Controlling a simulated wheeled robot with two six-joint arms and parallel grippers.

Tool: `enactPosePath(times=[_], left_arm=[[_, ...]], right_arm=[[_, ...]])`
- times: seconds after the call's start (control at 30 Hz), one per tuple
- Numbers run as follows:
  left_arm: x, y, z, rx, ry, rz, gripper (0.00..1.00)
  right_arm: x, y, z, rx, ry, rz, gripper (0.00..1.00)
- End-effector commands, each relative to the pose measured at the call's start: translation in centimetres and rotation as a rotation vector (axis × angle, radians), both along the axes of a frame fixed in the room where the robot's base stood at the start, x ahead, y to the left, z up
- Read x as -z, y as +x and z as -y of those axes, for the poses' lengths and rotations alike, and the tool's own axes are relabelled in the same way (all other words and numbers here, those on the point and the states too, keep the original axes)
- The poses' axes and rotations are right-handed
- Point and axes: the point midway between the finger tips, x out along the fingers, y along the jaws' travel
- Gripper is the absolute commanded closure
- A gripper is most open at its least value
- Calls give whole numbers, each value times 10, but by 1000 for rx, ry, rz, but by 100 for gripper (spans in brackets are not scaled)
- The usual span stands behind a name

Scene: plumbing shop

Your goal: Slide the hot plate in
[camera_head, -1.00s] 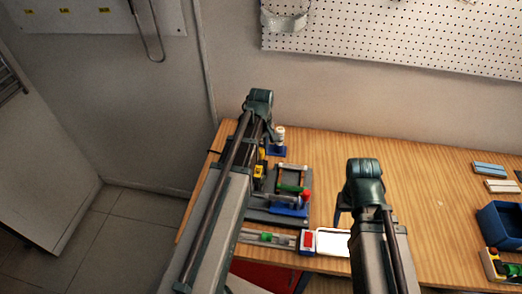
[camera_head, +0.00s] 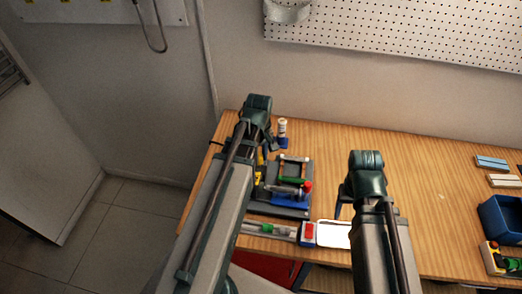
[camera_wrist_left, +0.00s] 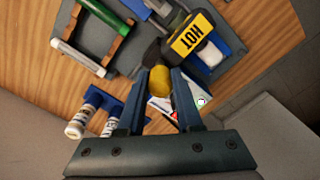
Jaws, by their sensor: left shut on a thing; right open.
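The hot plate shows in the left wrist view as a dark piece with a yellow "HOT" label (camera_wrist_left: 194,36). A yellow rounded grip (camera_wrist_left: 160,80) sits between the fingers of my left gripper (camera_wrist_left: 165,88), which is shut on it. In the head view, yellow parts (camera_head: 257,182) show at the left side of the grey fixture (camera_head: 280,209), partly behind my left arm. The fixture carries a green bar (camera_head: 293,180), a blue part and a red knob (camera_head: 308,186). My right gripper (camera_head: 343,205) is open and empty near the white tray.
A white bottle (camera_head: 282,127) in a blue holder stands behind the fixture. A blue bin (camera_head: 503,220) is at the right. The middle of the bench (camera_head: 430,200) is clear.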

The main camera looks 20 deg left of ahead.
Motion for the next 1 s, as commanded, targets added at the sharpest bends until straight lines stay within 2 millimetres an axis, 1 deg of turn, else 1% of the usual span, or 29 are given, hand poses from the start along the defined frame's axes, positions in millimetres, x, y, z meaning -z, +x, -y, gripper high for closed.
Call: enactPosePath(times=[0.03, 0.13, 0.17, 0.3, 0.57, 0.73, 0.87, 1.0], left_arm=[[0, -3, 0, -1, 0, -7, 100], [0, -3, 0, -1, 0, -8, 100], [0, -3, 0, -1, 0, -8, 60], [0, -2, 0, -1, 0, -7, 35], [0, -1, 0, -1, 0, -4, 35], [-4, -1, 0, -1, 0, -4, 35], [-12, -1, 0, -1, 0, -4, 35], [-27, -1, 0, -1, 0, -4, 35]], right_arm=[[0, 0, 0, 0, 0, 0, 34], [0, 0, 0, 0, 0, 0, 34], [0, 0, 0, 0, 0, 0, 34], [0, 0, 0, 0, 0, 0, 34], [0, 0, 0, 0, 0, 0, 34], [-4, 0, 0, 1, 0, 0, 34], [-12, 0, 0, 2, 0, 0, 34], [-27, 0, 0, 5, 1, 0, 34]])
